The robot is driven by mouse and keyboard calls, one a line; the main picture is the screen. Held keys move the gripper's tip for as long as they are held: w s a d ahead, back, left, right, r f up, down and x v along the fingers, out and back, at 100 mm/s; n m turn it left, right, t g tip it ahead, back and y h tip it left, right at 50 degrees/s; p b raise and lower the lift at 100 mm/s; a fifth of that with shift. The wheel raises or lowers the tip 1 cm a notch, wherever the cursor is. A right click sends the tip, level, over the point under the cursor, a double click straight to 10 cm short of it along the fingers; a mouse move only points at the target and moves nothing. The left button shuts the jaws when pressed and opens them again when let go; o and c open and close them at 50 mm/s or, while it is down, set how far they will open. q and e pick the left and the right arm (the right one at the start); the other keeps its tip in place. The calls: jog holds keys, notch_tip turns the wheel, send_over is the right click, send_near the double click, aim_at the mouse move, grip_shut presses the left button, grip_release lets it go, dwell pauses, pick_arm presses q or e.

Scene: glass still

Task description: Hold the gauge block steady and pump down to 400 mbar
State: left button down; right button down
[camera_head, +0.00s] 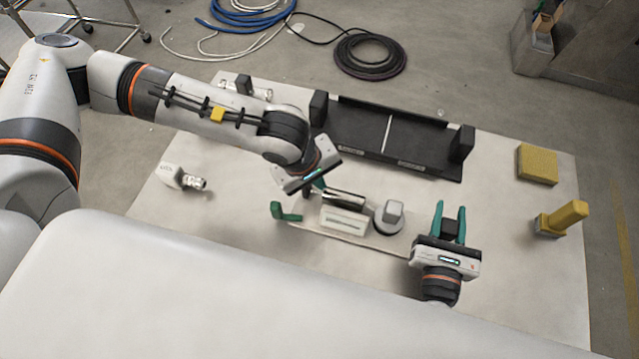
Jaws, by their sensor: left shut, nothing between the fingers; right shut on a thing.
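My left gripper (318,187) reaches in from the upper left, shut and empty, above the left end of a pale block with a dark slot (344,222). A rounded grey-and-white piece (389,216) stands just right of that block, and a small green piece (286,213) stands to its left. My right gripper (450,208), lower right, has its green fingers on either side of a small dark block (451,227) and is shut on it. I cannot tell which piece is the gauge block or the pump, and no pressure reading is legible.
A black tray (420,145) with upright ends lies at the back of the pale table (245,255). A yellow block (538,164) and a yellow-handled tool (562,218) are at the right. A white fitting with a metal end (180,178) lies at the left. A thin pale line runs along the front.

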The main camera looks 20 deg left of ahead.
pick_arm(q)
jog(key=shift+a, duration=1.6)
jog(key=shift+d, duration=0.15)
jog(key=shift+r, duration=1.75)
jog(key=shift+d+r, duration=0.25)
jog(key=shift+r, duration=0.65)
jog(key=shift+d+r, duration=0.25)
jog(key=shift+r, duration=0.6)
dwell(1.0)
